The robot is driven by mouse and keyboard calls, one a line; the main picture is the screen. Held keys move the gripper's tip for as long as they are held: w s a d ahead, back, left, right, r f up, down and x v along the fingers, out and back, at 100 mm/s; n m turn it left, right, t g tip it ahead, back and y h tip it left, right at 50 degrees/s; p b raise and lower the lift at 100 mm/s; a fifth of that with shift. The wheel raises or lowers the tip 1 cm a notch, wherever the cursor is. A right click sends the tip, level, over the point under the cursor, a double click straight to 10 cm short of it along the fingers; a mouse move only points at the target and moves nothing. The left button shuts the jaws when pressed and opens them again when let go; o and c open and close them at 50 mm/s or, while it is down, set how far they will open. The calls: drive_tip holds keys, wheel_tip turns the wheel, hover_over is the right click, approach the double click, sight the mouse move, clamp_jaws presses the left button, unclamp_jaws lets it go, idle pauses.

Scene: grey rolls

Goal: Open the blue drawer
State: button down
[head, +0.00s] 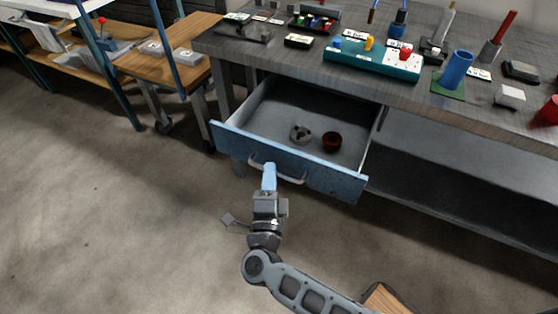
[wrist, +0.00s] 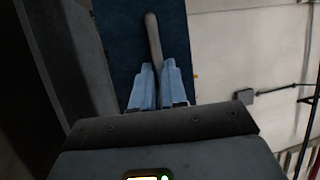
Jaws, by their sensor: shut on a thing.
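The blue drawer (head: 330,180) is pulled well out from under the grey workbench in the head view. Its blue front also shows in the wrist view (wrist: 119,45). A pale bar handle (head: 291,179) runs along the front; part of it shows in the wrist view (wrist: 153,40). My gripper (head: 269,168) is at the left part of the handle. In the wrist view its two blue fingers (wrist: 158,72) close around the handle bar. Inside the drawer lie a grey ring-like part (head: 300,133) and a dark red roll (head: 332,142).
The grey workbench (head: 410,92) above the drawer carries a teal tray (head: 370,66), a blue cylinder (head: 456,69) and several small items. A lower shelf (head: 460,165) is at the right. A wooden bench (head: 170,62) stands at the left.

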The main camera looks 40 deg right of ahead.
drive_tip(key=shift+s+a, duration=0.25)
drive_tip(key=shift+a, duration=0.35)
drive_tip(key=shift+s+a, duration=0.2)
drive_tip(key=shift+a, duration=0.4)
drive_tip(key=c, duration=1.2)
unclamp_jaws()
drive_tip(key=b+v, duration=0.1)
drive_tip(key=v, duration=0.6)
drive_tip(key=shift+s+a+f, duration=0.1)
drive_tip(key=shift+s+a, duration=0.15)
drive_tip(key=shift+a, duration=0.05)
